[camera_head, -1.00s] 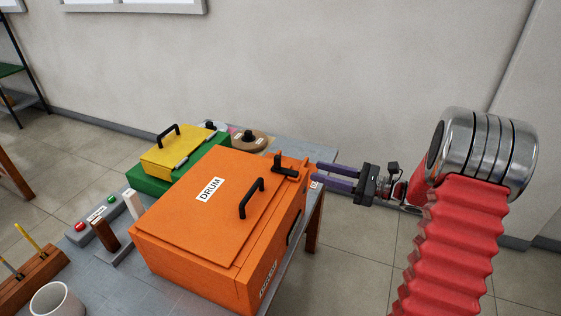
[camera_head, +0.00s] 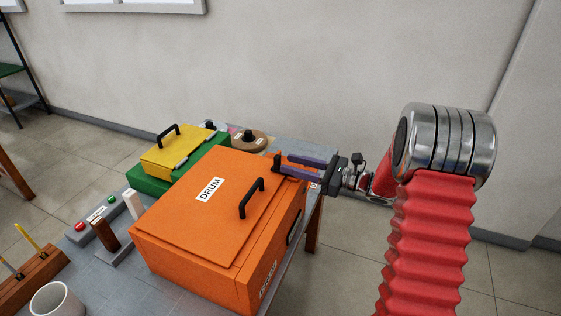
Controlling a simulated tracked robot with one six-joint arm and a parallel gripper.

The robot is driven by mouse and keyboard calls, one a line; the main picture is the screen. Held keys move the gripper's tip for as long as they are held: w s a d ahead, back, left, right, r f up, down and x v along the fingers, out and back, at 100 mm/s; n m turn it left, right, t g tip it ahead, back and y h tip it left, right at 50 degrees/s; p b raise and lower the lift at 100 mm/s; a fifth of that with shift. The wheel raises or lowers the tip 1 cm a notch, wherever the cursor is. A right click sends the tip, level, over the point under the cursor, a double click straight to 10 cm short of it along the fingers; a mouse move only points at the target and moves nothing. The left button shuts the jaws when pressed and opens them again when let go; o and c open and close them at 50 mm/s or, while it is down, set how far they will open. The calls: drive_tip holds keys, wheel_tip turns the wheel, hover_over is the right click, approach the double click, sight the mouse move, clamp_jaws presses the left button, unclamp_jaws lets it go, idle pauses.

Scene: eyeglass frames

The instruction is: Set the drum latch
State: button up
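The orange box labelled DRUM (camera_head: 190,215) stands on the table with its lid closed and a black handle (camera_head: 251,199) on top. Its small black latch (camera_head: 277,161) is at the back right corner, partly hidden by my fingers. My gripper (camera_head: 284,163) reaches in from the right with two purple fingers spread apart. The fingertips are at the latch, with the black piece at or between their ends. I cannot tell whether they touch it.
Behind the drum are a green box (camera_head: 140,180) with a yellow lid (camera_head: 180,150) and a round brown piece with a black knob (camera_head: 249,139). A button panel (camera_head: 97,219), a brown-and-white upright pair and a white cup (camera_head: 55,300) are left. Right of the table is open floor.

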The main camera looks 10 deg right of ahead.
sight(280, 161)
drive_tip(key=shift+x, duration=2.4)
drive_tip(key=shift+c, duration=0.4)
clamp_jaws()
drive_tip(key=shift+d, duration=0.25)
drive_tip(key=shift+a, duration=0.1)
